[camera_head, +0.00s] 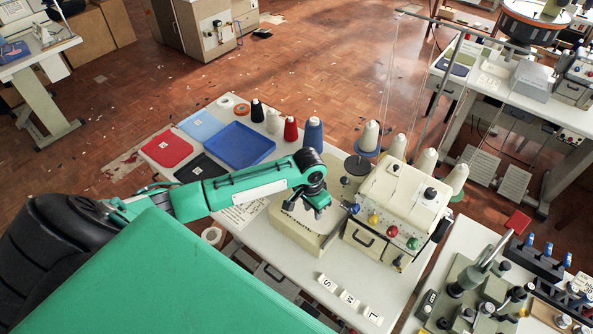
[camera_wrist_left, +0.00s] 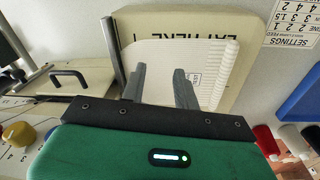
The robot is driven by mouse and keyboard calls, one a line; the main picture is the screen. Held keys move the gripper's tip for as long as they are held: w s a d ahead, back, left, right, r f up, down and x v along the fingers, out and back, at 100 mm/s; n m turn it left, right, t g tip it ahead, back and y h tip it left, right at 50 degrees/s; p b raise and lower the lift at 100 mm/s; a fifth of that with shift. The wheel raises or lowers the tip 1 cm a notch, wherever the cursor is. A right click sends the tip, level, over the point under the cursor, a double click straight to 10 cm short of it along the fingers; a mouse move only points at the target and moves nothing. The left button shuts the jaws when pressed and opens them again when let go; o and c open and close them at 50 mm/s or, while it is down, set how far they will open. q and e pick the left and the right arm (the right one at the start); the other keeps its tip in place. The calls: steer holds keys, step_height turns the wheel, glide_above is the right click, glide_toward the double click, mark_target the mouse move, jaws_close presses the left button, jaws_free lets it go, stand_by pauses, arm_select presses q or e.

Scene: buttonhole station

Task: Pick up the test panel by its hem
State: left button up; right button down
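The test panel (camera_wrist_left: 155,60) is a thin white sheet with rounded corners and a ribbed hem (camera_wrist_left: 228,78) along its right side in the left wrist view. It lies on a cream machine bed (camera_wrist_left: 175,22) with dark lettering, partly hidden by my fingers. My left gripper (camera_wrist_left: 160,85) is open, its two grey fingers apart over the panel with nothing between them; I cannot tell whether they touch it. In the head view the left gripper (camera_head: 318,212) is just above the bed, beside the machine head. My right gripper is not in view.
The cream machine head (camera_head: 398,205) with coloured knobs stands right of the gripper. Thread cones (camera_head: 290,128), a blue tray (camera_head: 238,145) and flat red, light-blue and black pieces are behind and left. Small letter tags (camera_head: 349,298) lie in front. Wire thread stands rise behind the machine.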

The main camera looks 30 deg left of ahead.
arm_select(q)
steer(key=w+a+r, duration=0.1)
steer(key=w+a, duration=0.1)
steer(key=a, duration=0.1)
steer(key=w+a+r+n+b, duration=0.1)
steer(key=a, duration=0.2)
steer(key=w+a+r+n, duration=0.1)
steer(key=w+a, duration=0.1)
steer(key=a, duration=0.1)
steer(key=shift+w+a+g+y, duration=0.3)
steer(key=shift+w+a+y, duration=0.05)
steer(key=shift+y, duration=0.05)
step_height(320, 180, down, 5)
steer(key=b, duration=0.6)
steer(key=shift+r, duration=0.1)
steer(key=shift+f+b, duration=0.4)
steer(key=shift+b, duration=0.1)
